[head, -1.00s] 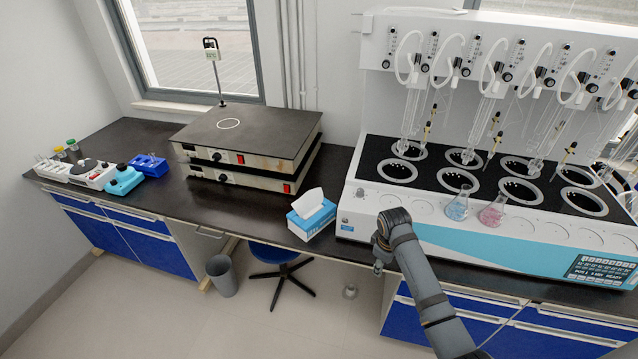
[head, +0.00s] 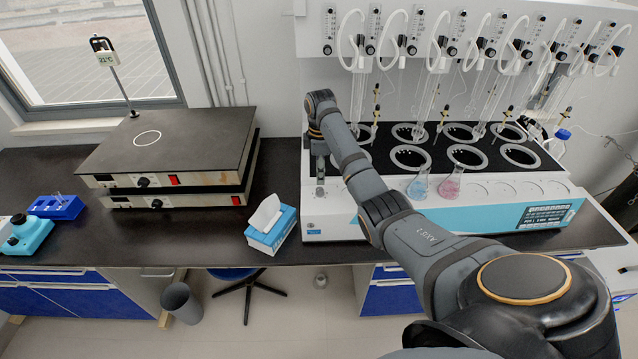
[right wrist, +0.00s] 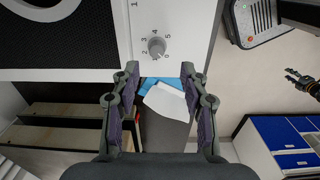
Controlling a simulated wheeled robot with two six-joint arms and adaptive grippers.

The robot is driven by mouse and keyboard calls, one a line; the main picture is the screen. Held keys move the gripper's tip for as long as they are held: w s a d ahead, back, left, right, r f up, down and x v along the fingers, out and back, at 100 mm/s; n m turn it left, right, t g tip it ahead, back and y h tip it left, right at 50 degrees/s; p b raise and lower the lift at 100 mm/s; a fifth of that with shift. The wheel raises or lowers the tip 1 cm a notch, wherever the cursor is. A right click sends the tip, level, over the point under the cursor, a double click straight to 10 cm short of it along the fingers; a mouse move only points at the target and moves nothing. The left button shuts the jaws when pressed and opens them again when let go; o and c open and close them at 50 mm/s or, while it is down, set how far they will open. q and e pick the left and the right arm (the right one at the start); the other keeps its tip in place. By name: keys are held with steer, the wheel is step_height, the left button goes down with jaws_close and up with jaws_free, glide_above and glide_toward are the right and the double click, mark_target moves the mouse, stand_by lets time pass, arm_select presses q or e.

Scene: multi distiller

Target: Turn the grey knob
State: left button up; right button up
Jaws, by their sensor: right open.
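The grey knob (right wrist: 156,46) shows in the right wrist view on the white panel of the distiller (head: 400,236), with a ring of printed numbers around it. My right gripper (right wrist: 160,72) is open and empty. Its two fingertips lie just below the knob in that view, one to each side, and do not hold it. In the head view the right gripper (head: 319,172) points down over the left end of the distiller, where the knob is hard to make out. A small dark claw-like shape at the right edge of the wrist view looks like my left gripper (right wrist: 298,82).
A blue tissue box (head: 272,232) stands on the dark bench just left of the distiller. Flasks with blue (head: 418,188) and pink liquid (head: 450,187) stand on its front ledge. Stacked hot plates (head: 160,175) are further left, with bare bench between.

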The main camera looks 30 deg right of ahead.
mark_target(320, 189)
steer(key=f, duration=0.4)
steer(key=shift+w+d+p, duration=0.15)
steer(key=shift+w+p, duration=0.1)
steer(key=shift+p, duration=0.15)
step_height(320, 189, down, 2)
steer(key=shift+f, duration=0.45)
steer(key=shift+c, duration=1.1)
arm_select(q)
steer(key=shift+w+d+r, duration=0.15)
steer(key=shift+w+r, duration=0.75)
steer(key=shift+w, duration=0.25)
arm_select(e)
jaws_close()
